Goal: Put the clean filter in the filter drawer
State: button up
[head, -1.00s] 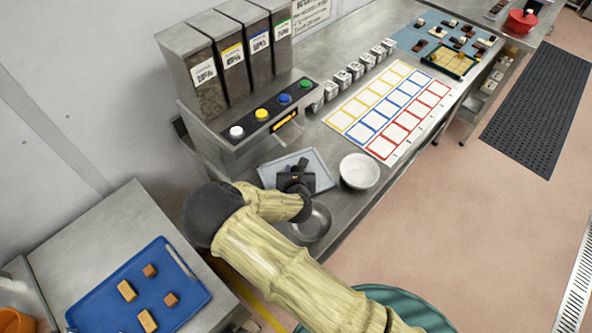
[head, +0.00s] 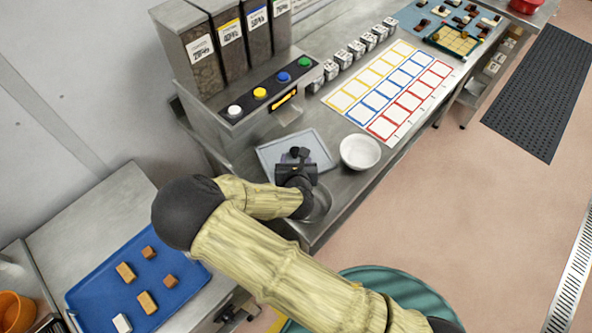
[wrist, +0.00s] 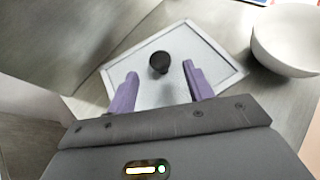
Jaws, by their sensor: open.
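A small dark round piece (wrist: 158,63) stands on a pale grey tray (wrist: 217,52) in the wrist view. I cannot tell whether it is the clean filter. My gripper (wrist: 160,76) is open above the tray, its two purple fingers apart on either side of the dark piece in the picture, with no contact visible. In the head view my gripper (head: 297,158) is over the same tray (head: 318,145) and hides part of it. A dispenser (head: 240,85) behind has a yellow-marked dark slot (head: 285,100) on its front; I cannot tell whether this is the filter drawer.
A white bowl (head: 360,152) stands right of the tray, and a metal bowl (head: 320,204) is partly hidden behind my arm. Coloured buttons line the dispenser. A card grid (head: 390,92) lies farther back. A blue tray (head: 95,292) with brown blocks and one white block (head: 122,323) is lower left.

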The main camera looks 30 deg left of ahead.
jog(key=b+v, duration=0.1)
jog(key=v, duration=0.5)
jog(key=shift+w, duration=0.1)
dwell(0.6)
jog(key=w+d+r+m+g+h, duration=0.1)
jog(key=w+d+m+g+h, duration=0.15)
jog(key=d+m, duration=0.75)
jog(key=w+d+r+m+g+h, duration=0.1)
jog(key=w+d+m+g+h, duration=0.15)
jog(key=d+m, duration=0.75)
jog(key=s+d+r+m+g, duration=0.1)
jog(key=s+d+r+m, duration=0.2)
jog(key=d+r+m, duration=0.3)
jog(key=s+d+r+m+g+h, duration=0.1)
jog(key=s+d+r+m+g, duration=0.1)
jog(key=d+r+m, duration=0.5)
jog(key=s+d+m, duration=0.1)
jog(key=d+m, duration=0.3)
jog(key=m, duration=0.4)
jog(key=shift+s+m, duration=0.3)
jog(key=shift+o, duration=0.3)
jog(key=shift+r, duration=0.1)
